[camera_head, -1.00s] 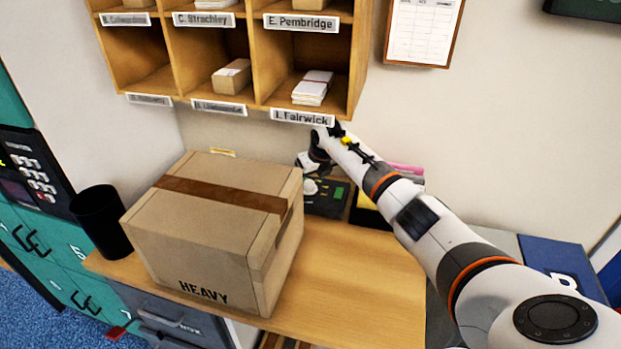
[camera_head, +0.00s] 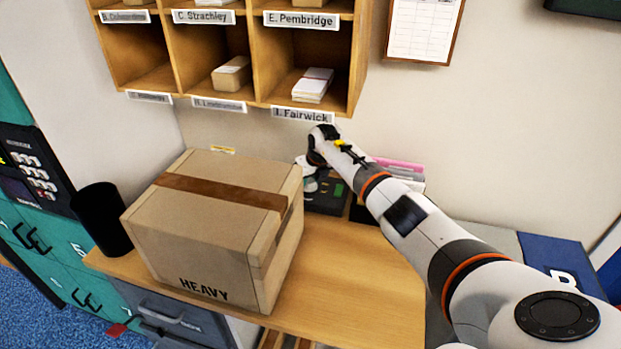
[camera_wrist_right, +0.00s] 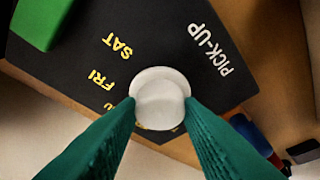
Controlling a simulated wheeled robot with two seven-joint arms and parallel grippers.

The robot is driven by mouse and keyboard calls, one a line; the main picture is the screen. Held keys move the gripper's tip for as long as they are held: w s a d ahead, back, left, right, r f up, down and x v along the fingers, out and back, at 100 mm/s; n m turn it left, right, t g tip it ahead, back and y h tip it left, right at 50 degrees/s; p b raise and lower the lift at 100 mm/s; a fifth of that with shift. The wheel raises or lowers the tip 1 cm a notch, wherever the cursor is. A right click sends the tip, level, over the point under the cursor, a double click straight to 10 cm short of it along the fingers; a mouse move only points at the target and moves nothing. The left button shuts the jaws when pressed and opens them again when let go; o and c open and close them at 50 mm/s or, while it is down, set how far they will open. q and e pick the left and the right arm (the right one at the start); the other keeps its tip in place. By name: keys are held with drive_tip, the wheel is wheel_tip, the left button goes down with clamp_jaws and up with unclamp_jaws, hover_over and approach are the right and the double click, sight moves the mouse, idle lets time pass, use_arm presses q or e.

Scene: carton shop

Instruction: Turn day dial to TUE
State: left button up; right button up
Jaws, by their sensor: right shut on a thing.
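The day dial is a white round knob (camera_wrist_right: 160,92) on a dark panel (camera_wrist_right: 75,60). In the right wrist view, yellow day names SAT and FRI stand left of the knob, with part of another name below FRI. White PICK-UP lettering is at the right. My right gripper (camera_wrist_right: 160,110) is shut on the knob, with a green finger on each side. The knob's pointer and TUE cannot be made out. In the head view the dark panel (camera_head: 327,197) lies behind the carton, and my right gripper (camera_head: 308,167) is over it. My left gripper is out of view.
A big carton marked HEAVY (camera_head: 190,245) stands on the wooden counter (camera_head: 370,290), left of my right arm. A black bin (camera_head: 100,220) is at the left. Labelled pigeonholes (camera_head: 260,102) hang above. Pink and white papers (camera_head: 405,170) lie behind my forearm.

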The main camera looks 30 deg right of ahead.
drive_tip(key=shift+m, duration=0.3)
drive_tip(key=m+h, duration=0.1)
drive_tip(key=m, duration=0.1)
drive_tip(key=shift+a+m, duration=0.1)
drive_tip(key=shift+m, duration=0.2)
drive_tip(key=shift+w+a+m+g+h+b, duration=0.1)
drive_tip(key=shift+m+g+h+b, duration=0.4)
drive_tip(key=shift+m, duration=0.6)
drive_tip(key=shift+a+m+g+h+b, duration=0.1)
drive_tip(key=shift+m+g+h+b, duration=0.15)
drive_tip(key=shift+m+b, duration=0.6)
drive_tip(key=shift+m, duration=0.45)
drive_tip(key=o, duration=1)
drive_tip(key=shift+c, duration=0.2)
